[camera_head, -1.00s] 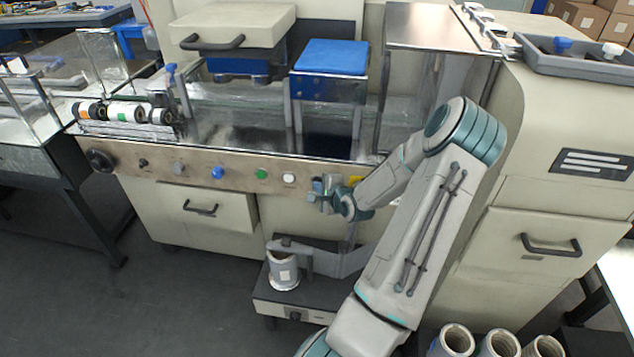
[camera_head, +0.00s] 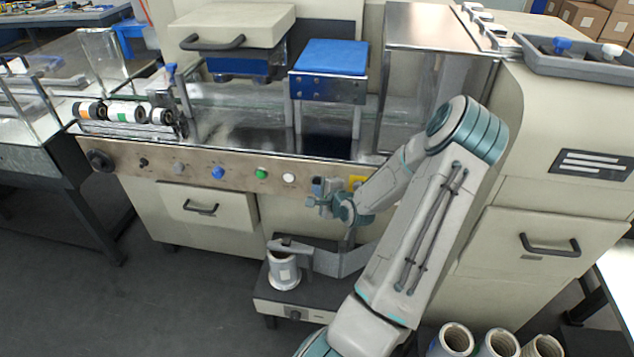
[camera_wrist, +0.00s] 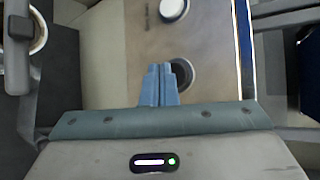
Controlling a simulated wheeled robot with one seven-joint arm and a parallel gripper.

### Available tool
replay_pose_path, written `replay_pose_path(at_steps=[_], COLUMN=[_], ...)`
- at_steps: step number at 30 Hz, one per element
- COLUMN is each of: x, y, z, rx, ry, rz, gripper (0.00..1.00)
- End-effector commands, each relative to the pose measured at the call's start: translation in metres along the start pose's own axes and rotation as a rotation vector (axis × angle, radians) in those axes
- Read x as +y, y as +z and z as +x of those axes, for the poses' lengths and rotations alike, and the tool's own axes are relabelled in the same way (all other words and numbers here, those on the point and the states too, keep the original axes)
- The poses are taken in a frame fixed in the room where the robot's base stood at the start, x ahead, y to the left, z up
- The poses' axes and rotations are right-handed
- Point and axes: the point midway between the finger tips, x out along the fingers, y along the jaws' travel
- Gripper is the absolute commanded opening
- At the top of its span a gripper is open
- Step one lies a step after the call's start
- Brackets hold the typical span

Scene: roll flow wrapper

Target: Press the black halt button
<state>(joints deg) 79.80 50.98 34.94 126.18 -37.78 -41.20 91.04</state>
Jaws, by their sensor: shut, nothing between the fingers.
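In the wrist view, a dark round button with a paler ring (camera_wrist: 187,72) sits on the tan metal panel, partly covered by my fingers. It looks like the black halt button. My gripper (camera_wrist: 161,70) is shut and empty, with its blue-grey fingertips over or beside the button's left edge; I cannot tell if they touch it. In the head view, my gripper (camera_head: 314,202) is at the front panel, right of the white button (camera_head: 289,178). The halt button is hidden behind it there.
The panel (camera_head: 240,184) also carries a green button (camera_head: 261,174), a blue button (camera_head: 217,172) and black knobs (camera_head: 100,160) to the left. A yellow piece (camera_head: 357,182) is right of my gripper. Below stands a unit with a white roll (camera_head: 284,272).

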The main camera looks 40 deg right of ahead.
Motion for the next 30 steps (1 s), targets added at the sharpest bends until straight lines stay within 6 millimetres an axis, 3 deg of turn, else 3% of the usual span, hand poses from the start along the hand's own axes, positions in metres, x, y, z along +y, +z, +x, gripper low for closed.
replay_pose_path(at_steps=[16,30], x=[0.024,0.025], y=[0.024,0.025], z=[-0.033,-0.035], rx=[0.0,0.0], ry=[0.001,0.0], rz=[0.002,0.0], gripper=[0.0,0.0])
